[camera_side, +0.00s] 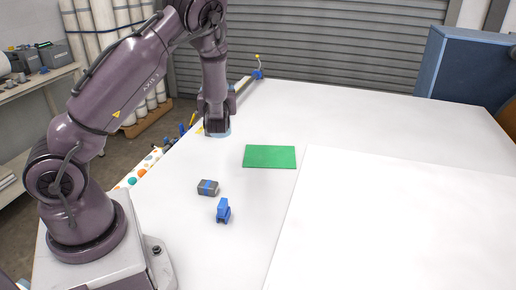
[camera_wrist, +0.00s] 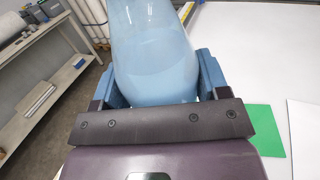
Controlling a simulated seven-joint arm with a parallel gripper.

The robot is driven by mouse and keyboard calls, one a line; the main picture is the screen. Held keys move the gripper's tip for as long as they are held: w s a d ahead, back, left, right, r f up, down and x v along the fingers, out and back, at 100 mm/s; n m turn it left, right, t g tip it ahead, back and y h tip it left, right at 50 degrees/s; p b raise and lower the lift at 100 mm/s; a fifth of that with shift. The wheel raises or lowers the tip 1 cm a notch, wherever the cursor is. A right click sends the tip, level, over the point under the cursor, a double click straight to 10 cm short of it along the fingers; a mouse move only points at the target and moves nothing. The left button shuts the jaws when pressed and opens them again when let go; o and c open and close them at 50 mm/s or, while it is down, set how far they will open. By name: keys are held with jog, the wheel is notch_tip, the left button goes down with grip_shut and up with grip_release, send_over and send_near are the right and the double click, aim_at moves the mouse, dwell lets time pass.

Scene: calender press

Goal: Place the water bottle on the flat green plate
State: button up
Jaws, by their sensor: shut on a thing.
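The water bottle (camera_wrist: 152,62) is a pale blue, translucent shape between the two blue fingers in the wrist view. In the side view its light blue lower part (camera_side: 217,133) shows beneath my gripper (camera_side: 216,117). My gripper is shut on the bottle, near the table's far left edge. The flat green plate (camera_side: 269,157) is a rectangle lying on the white table, to the right of and nearer the camera than the bottle. It also shows in the wrist view (camera_wrist: 263,124) at the lower right. I cannot tell whether the bottle touches the table.
A grey block with a blue band (camera_side: 207,187) and a small blue clamp-like object (camera_side: 223,210) stand on the table nearer the camera. A large white sheet (camera_side: 400,220) covers the right side. A blue box (camera_side: 464,68) stands at the back right. Between bottle and plate the table is clear.

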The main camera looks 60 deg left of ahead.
jog(key=w+d+r+m+t+h, duration=0.25)
jog(key=d+m+t, duration=0.2)
jog(key=d, duration=0.45)
jog(key=w+a+f, duration=0.3)
jog(key=w+f, duration=0.3)
jog(key=w+a+f, duration=0.3)
jog(key=w+f, duration=0.4)
jog(key=shift+a+f+n, duration=0.25)
jog(key=shift+n, duration=0.1)
jog(key=shift+w+t+h, duration=0.1)
jog(key=shift+t+h, duration=0.15)
jog(key=shift+f, duration=0.15)
jog(key=o, duration=1.2)
